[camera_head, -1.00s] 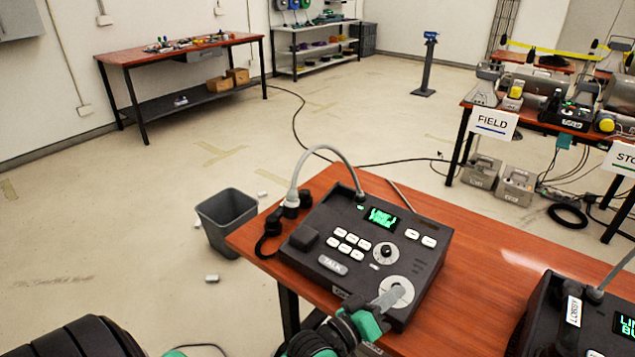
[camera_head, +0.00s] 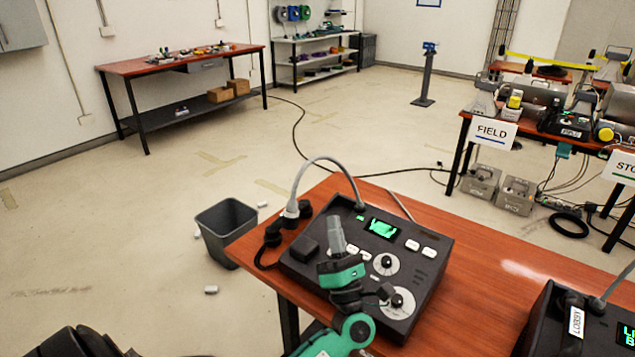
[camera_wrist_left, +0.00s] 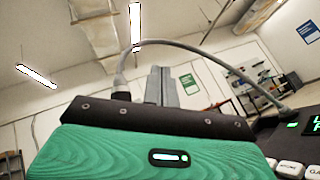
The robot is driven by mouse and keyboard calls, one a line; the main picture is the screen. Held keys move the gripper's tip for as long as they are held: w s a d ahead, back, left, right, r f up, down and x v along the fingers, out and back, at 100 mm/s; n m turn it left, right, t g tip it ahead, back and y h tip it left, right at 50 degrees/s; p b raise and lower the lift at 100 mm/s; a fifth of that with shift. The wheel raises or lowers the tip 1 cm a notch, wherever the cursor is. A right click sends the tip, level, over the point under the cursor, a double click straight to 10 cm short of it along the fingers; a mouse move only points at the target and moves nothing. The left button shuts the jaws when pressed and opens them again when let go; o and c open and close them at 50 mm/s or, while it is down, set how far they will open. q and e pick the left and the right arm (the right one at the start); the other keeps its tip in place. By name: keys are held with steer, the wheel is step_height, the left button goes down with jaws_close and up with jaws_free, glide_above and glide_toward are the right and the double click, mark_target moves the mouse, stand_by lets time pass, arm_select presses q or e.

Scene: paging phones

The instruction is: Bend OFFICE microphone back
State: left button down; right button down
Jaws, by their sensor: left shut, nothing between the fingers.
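The dark paging phone (camera_head: 413,283) stands on the red-brown table, with a lit green screen, white keys and two round dials. Its grey gooseneck microphone (camera_head: 327,160) arches from the back of the console down to the left, its head (camera_head: 292,210) low over the left edge. The gooseneck also shows in the left wrist view (camera_wrist_left: 205,55), arching behind the fingers. My left gripper (camera_head: 336,228) is shut and empty, fingers pointing up above the console's keys, right of the microphone head and apart from it. Part of the keypad is hidden behind it. My right gripper is not visible.
A second console (camera_head: 585,315) labelled LOBBY stands at the right end of the table (camera_head: 490,262). A black handset (camera_head: 272,232) with a cord lies by the first console's left side. A grey bin (camera_head: 228,232) stands on the floor left of the table.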

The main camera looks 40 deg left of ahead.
arm_select(q)
steer(key=shift+s+a+f+n+g+y, duration=0.1)
steer(key=shift+a+n+g+y, duration=0.15)
steer(key=shift+n+g, duration=0.2)
steer(key=shift+s+a+r+n+g+y, duration=0.1)
steer(key=shift+n+g+y, duration=0.25)
steer(key=shift+n, duration=0.15)
steer(key=shift+a+f+n+g+y, duration=0.1)
steer(key=shift+a+n+g+y, duration=0.1)
steer(key=shift+n+g, duration=0.25)
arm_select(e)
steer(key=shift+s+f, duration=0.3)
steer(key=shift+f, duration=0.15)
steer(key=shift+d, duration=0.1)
